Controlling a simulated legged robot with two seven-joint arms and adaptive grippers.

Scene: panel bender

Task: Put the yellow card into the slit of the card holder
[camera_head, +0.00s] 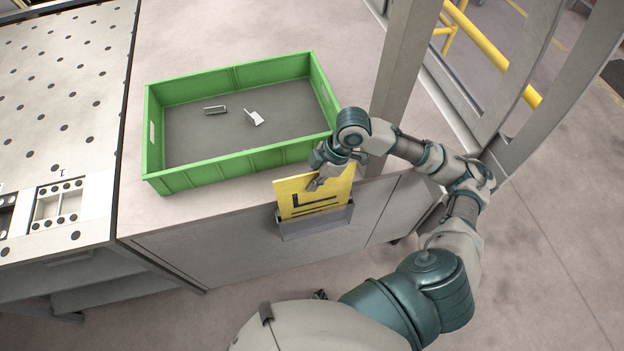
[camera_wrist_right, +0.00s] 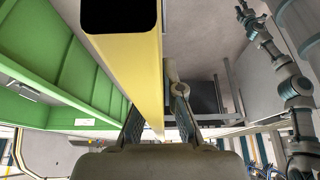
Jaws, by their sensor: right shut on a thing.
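The yellow card (camera_head: 300,197) with dark markings is upright and slightly tilted in the head view. My right gripper (camera_head: 318,183) is shut on its upper part; the card also runs between the fingers in the right wrist view (camera_wrist_right: 137,75). The grey card holder (camera_head: 316,225) is on the bench's front face, right below the card. The card's lower edge meets the holder's top rim in the head view; I cannot tell whether it is inside the slit. A small dark part (camera_head: 320,295) by my body may be my left gripper; its jaws are unclear.
A green crate (camera_head: 235,165) with two small metal parts (camera_head: 215,110) (camera_head: 254,118) stands on the bench behind the card. A grey post (camera_head: 403,75) rises right of my right gripper. A perforated table (camera_head: 95,160) is at left. Bare floor (camera_head: 545,240) lies at right.

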